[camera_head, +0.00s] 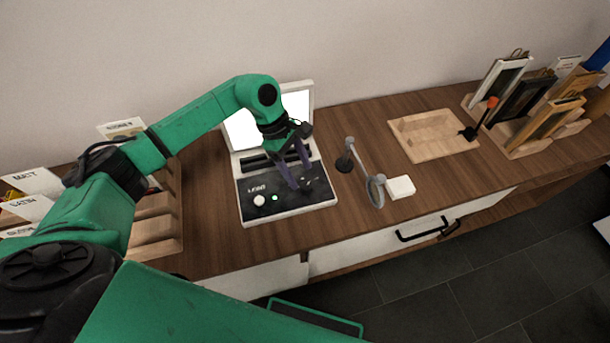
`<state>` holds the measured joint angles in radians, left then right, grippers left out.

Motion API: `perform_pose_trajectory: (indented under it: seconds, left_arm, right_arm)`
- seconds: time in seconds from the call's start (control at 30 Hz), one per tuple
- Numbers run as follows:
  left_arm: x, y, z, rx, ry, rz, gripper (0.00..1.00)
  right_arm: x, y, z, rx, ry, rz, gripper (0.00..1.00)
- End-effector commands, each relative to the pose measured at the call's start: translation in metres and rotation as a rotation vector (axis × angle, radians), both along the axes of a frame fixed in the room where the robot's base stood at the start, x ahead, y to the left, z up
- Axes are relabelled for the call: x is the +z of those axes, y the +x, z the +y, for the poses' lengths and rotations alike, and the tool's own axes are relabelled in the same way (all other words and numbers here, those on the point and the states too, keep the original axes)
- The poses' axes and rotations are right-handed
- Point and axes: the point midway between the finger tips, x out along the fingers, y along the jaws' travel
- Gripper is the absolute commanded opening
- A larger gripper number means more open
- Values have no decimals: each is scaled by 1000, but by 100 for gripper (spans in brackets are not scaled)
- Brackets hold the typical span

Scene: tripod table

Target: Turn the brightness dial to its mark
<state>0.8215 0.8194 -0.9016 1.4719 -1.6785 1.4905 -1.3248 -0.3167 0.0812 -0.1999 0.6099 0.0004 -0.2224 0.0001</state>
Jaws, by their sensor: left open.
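The device (245,215) is a black-topped box with a white rim and a raised bright screen panel (297,105). It stands on the wooden counter in the head view. A round white knob (259,200) sits at the left of its front panel, beside a small green light (275,197). My left gripper (301,182) is open and points down over the right part of this panel. Its fingers hide part of the panel, so I cannot tell which control is the brightness dial or see its mark. Contact with the panel cannot be made out. My right gripper is not in view.
A magnifier on a stand (374,190) and a white block (400,187) stand right of the device. A wooden rack (155,225) is at left. The wall is behind.

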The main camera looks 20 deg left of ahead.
Motion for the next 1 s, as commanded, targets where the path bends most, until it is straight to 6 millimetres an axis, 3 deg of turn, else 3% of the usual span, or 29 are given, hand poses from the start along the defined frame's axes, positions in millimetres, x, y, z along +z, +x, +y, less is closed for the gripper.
perform_pose_trajectory:
  seconds: [0.2, 0.5, 0.57, 0.7, 1.0]
  left_arm:
    - [-35, -4, -15, 1, -1, 1, 70]
    - [-42, -4, -17, 0, 0, -1, 70]
    - [-42, -4, -17, 0, 0, -1, 51]
    - [-42, -4, -17, 0, 0, -1, 0]
    - [-41, -3, -16, 20, 0, -1, 0]
  right_arm:
    - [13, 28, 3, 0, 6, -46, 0]
    - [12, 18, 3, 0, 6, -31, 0]
    - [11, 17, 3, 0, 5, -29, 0]
    - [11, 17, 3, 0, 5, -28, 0]
    - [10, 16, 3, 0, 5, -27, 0]
